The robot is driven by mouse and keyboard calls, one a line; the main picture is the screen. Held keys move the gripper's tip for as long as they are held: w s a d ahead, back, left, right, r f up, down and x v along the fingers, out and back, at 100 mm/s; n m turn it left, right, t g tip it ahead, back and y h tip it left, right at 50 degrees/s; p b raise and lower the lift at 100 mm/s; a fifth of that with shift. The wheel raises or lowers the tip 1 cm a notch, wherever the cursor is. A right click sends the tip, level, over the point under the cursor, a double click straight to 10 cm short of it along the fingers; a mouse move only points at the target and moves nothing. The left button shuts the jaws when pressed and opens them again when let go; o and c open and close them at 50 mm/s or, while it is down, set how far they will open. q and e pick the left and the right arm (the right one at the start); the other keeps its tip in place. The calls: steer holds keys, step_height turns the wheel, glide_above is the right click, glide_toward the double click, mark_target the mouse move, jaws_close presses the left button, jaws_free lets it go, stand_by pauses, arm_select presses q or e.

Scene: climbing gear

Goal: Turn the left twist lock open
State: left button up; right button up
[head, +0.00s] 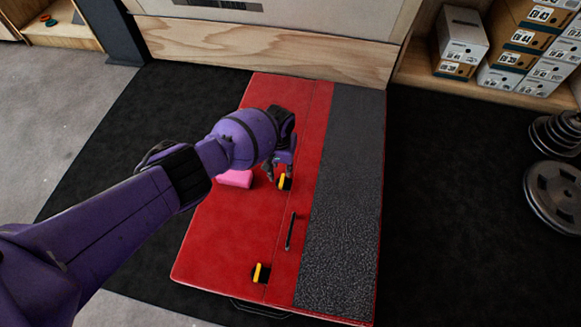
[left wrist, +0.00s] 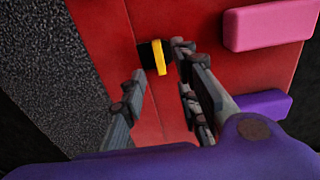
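Two twist locks with yellow levers on black bases sit along the seam of a red padded panel (head: 225,235). The farther twist lock (head: 284,183) is beside my left gripper (head: 278,174); the nearer one (head: 261,273) is by the panel's front edge. In the left wrist view one lock's yellow lever (left wrist: 159,57) stands nearly upright in the picture. My left gripper (left wrist: 159,64) is open there, its fingertips on either side of the lever; I cannot tell whether they touch it. My right gripper is not in view.
A pink block (head: 235,179) lies on the panel close to my left gripper. A black handle (head: 290,232) and a dark textured strip (head: 342,200) are to the right. Weight plates (head: 555,190) and shoe boxes (head: 461,40) stand farther right. A wooden board (head: 260,50) is behind.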

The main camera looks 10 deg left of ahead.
mark_target(282, 180)
arm_select(q)
step_height(282, 180, down, 6)
steer(key=b, duration=0.3)
steer(key=shift+f+b, duration=0.35)
steer(key=shift+f, duration=0.1)
steer(key=shift+r, duration=0.1)
jaws_close()
